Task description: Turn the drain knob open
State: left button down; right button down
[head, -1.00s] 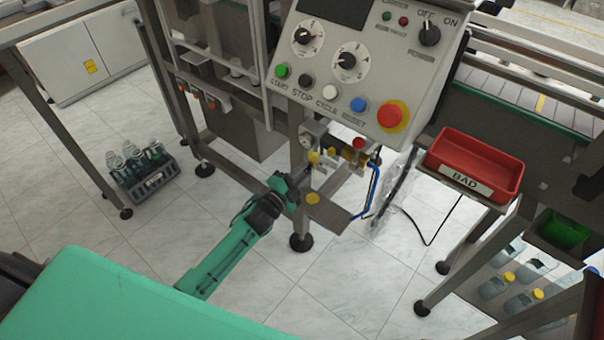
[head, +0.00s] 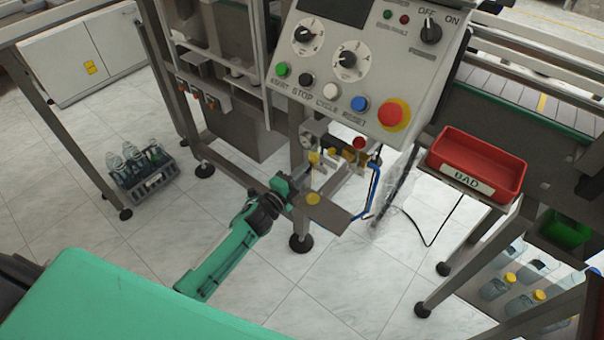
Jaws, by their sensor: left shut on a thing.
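My left gripper (head: 295,188), at the end of the green arm, reaches low under the control panel to the small air-service unit (head: 318,156) on the machine's post. Its fingers are shut on a small part at the underside of this unit. That part, likely the drain knob, is mostly hidden by the gripper, so I cannot tell how far it is turned. A yellow part (head: 314,158) shows just above the fingers. A round yellow piece (head: 313,199) shows just below them. My right gripper is not in view.
The control panel (head: 375,80) with knobs and buttons overhangs the unit. A pressure gauge (head: 306,141), a red knob (head: 359,143) and a blue hose (head: 374,190) are close by. A red BAD bin (head: 478,160) stands right. A bottle crate (head: 150,184) stands on the floor at left.

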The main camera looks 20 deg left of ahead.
pick_arm(q)
jog(key=c, duration=1.2)
grip_release()
jog(key=shift+c, duration=0.2)
jog(key=v, duration=1.3)
jog(key=shift+s, duration=0.4)
jog(key=shift+a+f, duration=0.15)
jog(key=shift+f, duration=0.05)
